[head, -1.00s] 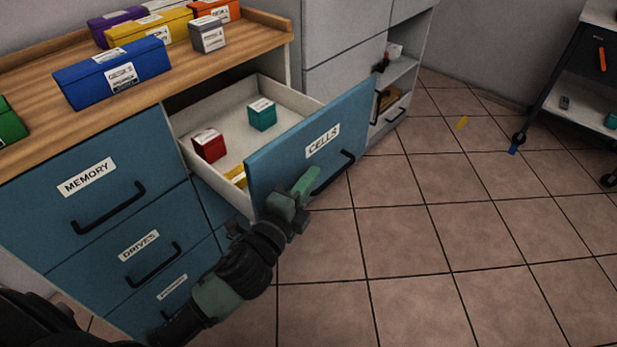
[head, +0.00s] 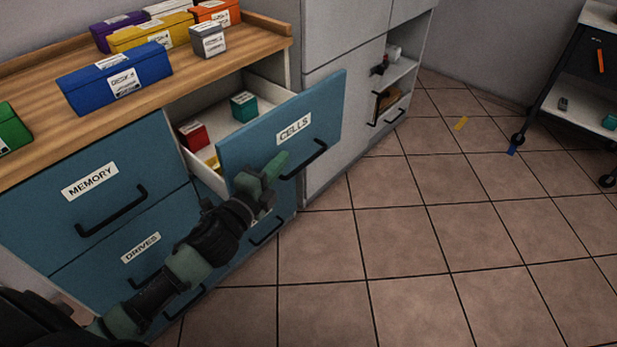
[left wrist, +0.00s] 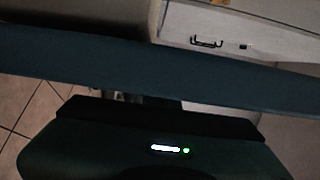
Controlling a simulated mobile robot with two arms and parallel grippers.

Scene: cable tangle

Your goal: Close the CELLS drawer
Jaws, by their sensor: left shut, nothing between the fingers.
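The CELLS drawer (head: 322,112) has a blue front with a white CELLS label and a dark bar handle (head: 304,160). It is partly open, with a red box (head: 194,134), a teal box (head: 244,106) and part of a yellow item (head: 212,162) inside. My left gripper (head: 270,172) is shut and empty, at the lower left of the drawer front, left of the handle. It appears to touch the front, but the exact contact is hidden. In the left wrist view the drawer front (left wrist: 150,72) crosses as a dark blue band beyond the gripper. My right gripper is not in view.
The wooden countertop (head: 190,88) holds a blue box (head: 115,78), a grey box (head: 208,40) and several others. The MEMORY drawer (head: 60,215) and DRIVES drawer (head: 105,262) are shut. A grey cabinet (head: 345,40) stands to the right. Tiled floor (head: 420,240) is clear in front.

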